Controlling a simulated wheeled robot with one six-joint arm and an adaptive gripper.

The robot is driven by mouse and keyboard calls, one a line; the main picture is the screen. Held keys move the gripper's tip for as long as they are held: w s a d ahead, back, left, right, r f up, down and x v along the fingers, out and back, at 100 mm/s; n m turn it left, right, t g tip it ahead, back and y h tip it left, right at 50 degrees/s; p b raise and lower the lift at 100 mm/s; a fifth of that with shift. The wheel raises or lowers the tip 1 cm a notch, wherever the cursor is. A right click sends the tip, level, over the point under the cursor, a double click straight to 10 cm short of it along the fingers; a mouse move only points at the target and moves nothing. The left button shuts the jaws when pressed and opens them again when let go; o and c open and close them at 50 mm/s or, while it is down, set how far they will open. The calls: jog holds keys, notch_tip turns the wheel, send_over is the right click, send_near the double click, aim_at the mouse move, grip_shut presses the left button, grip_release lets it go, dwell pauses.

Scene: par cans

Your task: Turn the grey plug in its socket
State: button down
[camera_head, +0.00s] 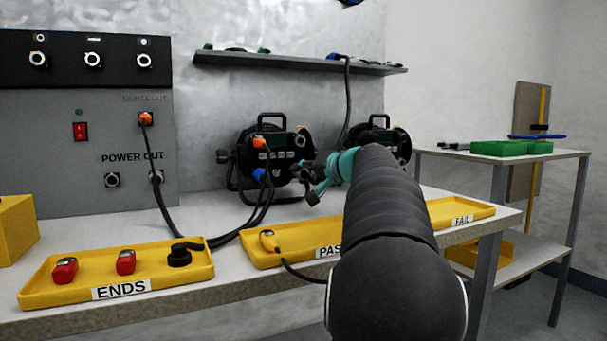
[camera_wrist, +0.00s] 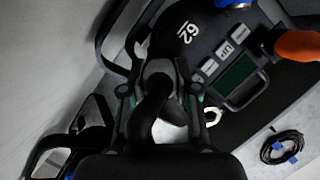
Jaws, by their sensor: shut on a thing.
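My gripper (camera_head: 312,186) is at the right side of the nearer par can (camera_head: 270,160), with the arm reaching across the table from the front. In the wrist view my gripper (camera_wrist: 158,90) is shut on a dark grey plug (camera_wrist: 157,72) against the can's face, beside the "62" label. A thick dark cable curves from the plug toward the camera. The socket is hidden behind the plug and fingers, so I cannot tell how far the plug is turned. In the head view the plug is too small and covered to make out.
An orange plug (camera_head: 259,142) and a blue plug (camera_head: 259,174) sit in the same can. A second can (camera_head: 375,138) stands behind my arm. Yellow trays (camera_head: 120,285) line the table front. A cable (camera_head: 348,95) hangs from the shelf (camera_head: 300,62) above.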

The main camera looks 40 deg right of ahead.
jog(key=c, duration=0.8)
grip_release()
jog(key=shift+w+a, duration=0.1)
jog(key=v, duration=1.2)
